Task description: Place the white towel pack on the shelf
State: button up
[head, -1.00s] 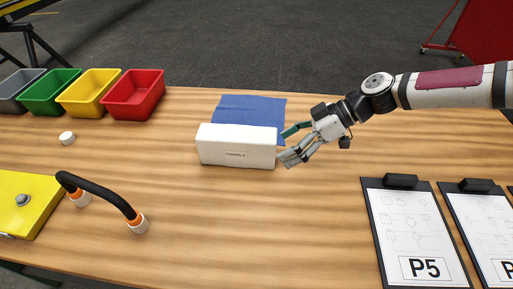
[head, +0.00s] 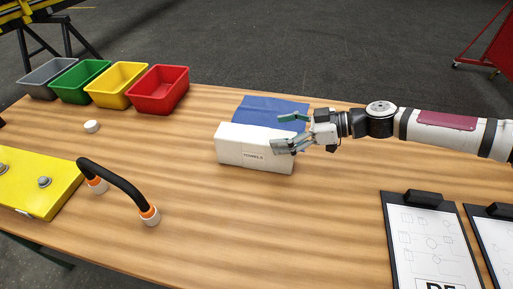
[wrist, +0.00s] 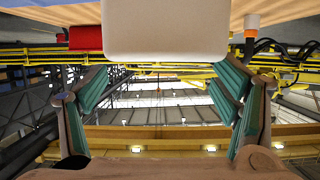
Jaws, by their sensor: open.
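The white towel pack (head: 240,146), a long box with "TOWELS" on its front, lies on the wooden table in the head view. My gripper (head: 287,132) is open at the pack's right end. One finger shows above the pack's back edge, and another overlaps its front right corner in the picture. Contact cannot be told. In the wrist view a plain white face of the pack (wrist: 165,30) fills the top middle, beyond the spread fingers (wrist: 160,88). Nothing is held. I cannot make out a shelf in either view.
A blue cloth (head: 265,110) lies behind the pack. Grey, green, yellow and red bins (head: 158,92) stand at the back left. A black handle (head: 115,178) and yellow box (head: 35,188) are left front; clipboards (head: 430,240) right front. The table's front middle is clear.

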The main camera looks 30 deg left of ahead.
aim_at(261, 135)
jog(key=shift+x, duration=2.9)
jog(key=shift+s, duration=0.15)
grip_shut()
